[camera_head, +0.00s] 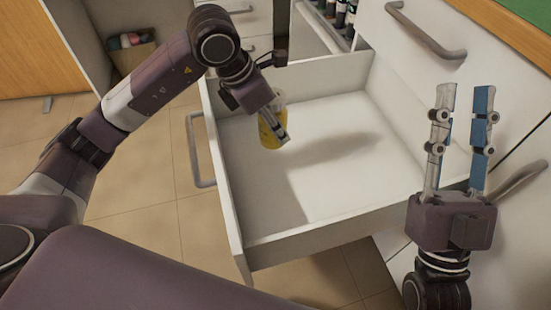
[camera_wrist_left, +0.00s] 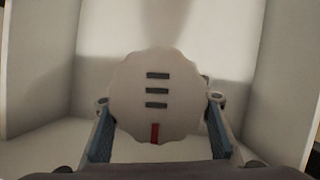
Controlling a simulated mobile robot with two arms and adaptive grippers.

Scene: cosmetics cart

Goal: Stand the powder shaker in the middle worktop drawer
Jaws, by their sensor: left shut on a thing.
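The powder shaker (camera_head: 270,132) is a yellow container inside the pulled-out white drawer (camera_head: 330,170), toward its far left part. In the left wrist view its round pale scalloped lid (camera_wrist_left: 156,95) shows dark slots and a red mark. My left gripper (camera_head: 274,125) is shut on the shaker, with a finger on each side of it in the left wrist view. The shaker looks upright; whether its base touches the drawer floor I cannot tell. My right gripper (camera_head: 462,105) is open and empty, to the right of the drawer, in front of the cabinet.
The drawer has a grey handle (camera_head: 200,150) on its left front panel, and its floor is otherwise bare. Another closed drawer handle (camera_head: 425,30) is at the upper right. A narrow compartment with dark bottles (camera_head: 340,14) and a box of coloured rolls (camera_head: 130,45) stand behind.

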